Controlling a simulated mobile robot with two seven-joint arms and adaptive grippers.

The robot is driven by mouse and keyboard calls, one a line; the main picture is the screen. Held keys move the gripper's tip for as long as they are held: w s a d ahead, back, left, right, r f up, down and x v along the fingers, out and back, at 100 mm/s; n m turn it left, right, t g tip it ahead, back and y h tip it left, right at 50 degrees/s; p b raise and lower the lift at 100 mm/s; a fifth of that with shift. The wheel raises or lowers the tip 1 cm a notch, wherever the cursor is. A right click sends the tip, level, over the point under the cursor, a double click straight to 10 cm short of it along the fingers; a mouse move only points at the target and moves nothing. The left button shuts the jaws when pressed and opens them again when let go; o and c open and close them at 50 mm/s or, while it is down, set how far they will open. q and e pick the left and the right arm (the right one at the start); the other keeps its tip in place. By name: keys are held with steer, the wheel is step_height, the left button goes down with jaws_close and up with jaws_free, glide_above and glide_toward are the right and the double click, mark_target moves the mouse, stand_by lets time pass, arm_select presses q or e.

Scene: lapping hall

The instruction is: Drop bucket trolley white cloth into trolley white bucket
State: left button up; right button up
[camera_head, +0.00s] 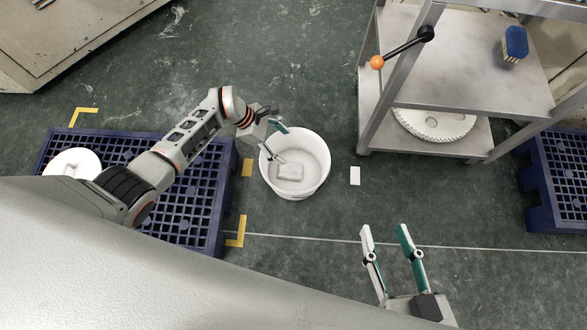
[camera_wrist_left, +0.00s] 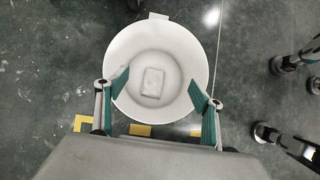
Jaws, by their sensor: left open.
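The white bucket (camera_head: 322,158) stands on the floor in the middle of the head view and fills the upper middle of the left wrist view (camera_wrist_left: 194,62). A small folded white cloth (camera_head: 290,173) lies flat inside on the bucket's bottom; it also shows in the left wrist view (camera_wrist_left: 152,84). My left gripper (camera_head: 281,144) is above the bucket, open and empty, its fingers spread on either side of the cloth in the left wrist view, with the cloth apart from them. My right gripper (camera_head: 384,228) is open and empty over the floor, right of and nearer than the bucket.
A blue pallet (camera_head: 205,215) with a white lid-like round thing (camera_head: 75,163) lies left of the bucket. A metal shelf trolley (camera_head: 465,78) stands at upper right, with a blue brush (camera_head: 515,43) and a white toothed disc (camera_head: 433,123). Floor between is clear.

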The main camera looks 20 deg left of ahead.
arm_select(q)
steer(key=w+v, duration=0.1)
steer(key=v, duration=0.8)
steer(key=shift+s+r, duration=0.15)
steer(key=shift+s, duration=0.35)
